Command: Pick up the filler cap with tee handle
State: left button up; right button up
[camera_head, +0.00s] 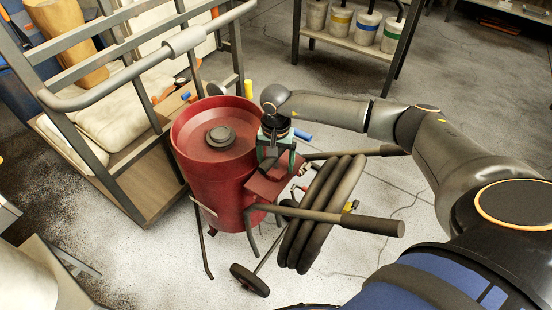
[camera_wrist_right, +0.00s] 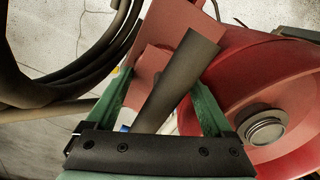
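The red blast pot (camera_head: 215,175) stands upright with its dished top open to view. A round grey fitting (camera_head: 220,137) sits in the middle of the dish, and it also shows in the right wrist view (camera_wrist_right: 264,126). My right gripper (camera_head: 272,168) points down over a red shelf beside the pot. In the right wrist view, its green fingers (camera_wrist_right: 160,90) stand apart on either side of a dark flat bar (camera_wrist_right: 178,80). The bar may be the cap's tee handle; I cannot tell, and no cap body shows clearly. My left gripper is out of view.
A coiled black hose (camera_head: 318,215) and the pot's push handles (camera_head: 370,223) are close to my right arm. A metal-railed cart (camera_head: 150,190) with pale sacks stands at the left. A shelf with buckets (camera_head: 355,45) is behind. Floor at the right is mostly clear.

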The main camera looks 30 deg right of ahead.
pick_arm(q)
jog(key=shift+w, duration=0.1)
pick_arm(e)
jog(key=c, duration=0.9)
jog(key=shift+r, duration=0.2)
